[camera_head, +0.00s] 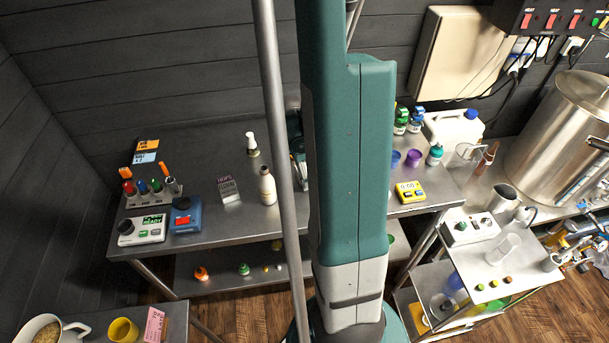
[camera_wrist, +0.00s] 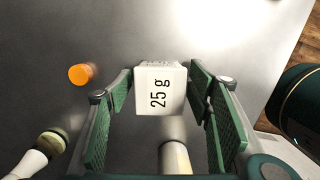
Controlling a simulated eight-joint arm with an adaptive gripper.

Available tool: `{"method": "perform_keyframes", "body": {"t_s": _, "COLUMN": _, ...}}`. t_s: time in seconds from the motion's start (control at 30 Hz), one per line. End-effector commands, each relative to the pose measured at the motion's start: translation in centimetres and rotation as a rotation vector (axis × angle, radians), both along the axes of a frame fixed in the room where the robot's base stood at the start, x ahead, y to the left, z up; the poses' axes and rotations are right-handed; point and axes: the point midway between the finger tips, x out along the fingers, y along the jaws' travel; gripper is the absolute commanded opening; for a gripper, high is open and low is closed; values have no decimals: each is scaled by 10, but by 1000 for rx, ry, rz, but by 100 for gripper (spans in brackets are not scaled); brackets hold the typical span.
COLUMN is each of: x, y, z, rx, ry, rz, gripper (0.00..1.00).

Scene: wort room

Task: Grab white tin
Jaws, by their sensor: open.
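A white tin (camera_wrist: 160,92) with "25 g" printed on its face sits on the grey metal tabletop in the wrist view. My gripper (camera_wrist: 163,78) is open, with one green-padded finger on each side of the tin. The left finger looks very close to the tin's side; I cannot tell whether it touches. A small gap shows on the right. In the head view I cannot make out the tin; my own arm covers that part of the table.
A cream cylinder (camera_wrist: 176,158) stands between my fingers, below the tin in the wrist view. An orange cap (camera_wrist: 81,74) and a pale bottle (camera_wrist: 38,153) are to the left. The head view shows a cream bottle (camera_head: 267,187) and yellow timer (camera_head: 409,192) on the table.

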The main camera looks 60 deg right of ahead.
Motion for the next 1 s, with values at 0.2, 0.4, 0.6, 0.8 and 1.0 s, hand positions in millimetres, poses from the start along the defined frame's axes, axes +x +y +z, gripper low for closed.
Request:
{"method": "perform_keyframes", "body": {"t_s": 0.2, "x": 0, "y": 0, "z": 0, "rx": 0, "ry": 0, "rz": 0, "gripper": 29}}
{"method": "perform_keyframes", "body": {"t_s": 0.4, "x": 0, "y": 0, "z": 0, "rx": 0, "ry": 0, "rz": 0, "gripper": 20}}
{"method": "perform_keyframes", "body": {"t_s": 0.6, "x": 0, "y": 0, "z": 1, "rx": 0, "ry": 0, "rz": 0, "gripper": 20}}
{"method": "perform_keyframes", "body": {"t_s": 0.8, "x": 0, "y": 0, "z": 6, "rx": 0, "ry": 0, "rz": 0, "gripper": 20}}
{"method": "perform_keyframes", "body": {"t_s": 1.0, "x": 0, "y": 0, "z": 20, "rx": 0, "ry": 0, "rz": 0, "gripper": 20}}
